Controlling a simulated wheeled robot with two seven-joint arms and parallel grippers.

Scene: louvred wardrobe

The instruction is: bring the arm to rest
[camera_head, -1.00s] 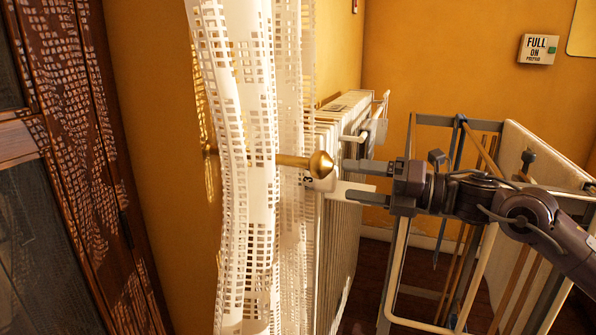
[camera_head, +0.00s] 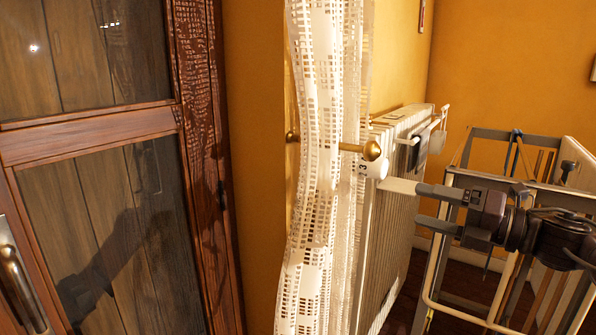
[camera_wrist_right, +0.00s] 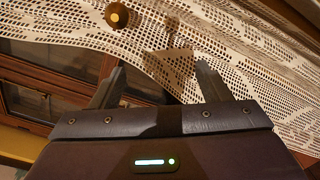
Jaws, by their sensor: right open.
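My right arm comes in from the right in the head view. Its gripper (camera_head: 418,205) is open, with nothing between its fingers. It is to the right of and a little below the brass knob (camera_head: 372,150) of the curtain holdback, apart from it in the picture. The white lace curtain (camera_head: 320,180) hangs left of the gripper. In the right wrist view the open fingers (camera_wrist_right: 162,76) show against the curtain (camera_wrist_right: 230,50), with the brass knob (camera_wrist_right: 116,15) at the top. My left gripper is not in view.
A white radiator (camera_head: 395,215) stands on the wall behind the curtain. A drying rack (camera_head: 430,285) stands beneath and behind my right arm. A wooden wardrobe door with glass panes (camera_head: 90,130) fills the left, with a metal handle (camera_head: 18,285) at its edge.

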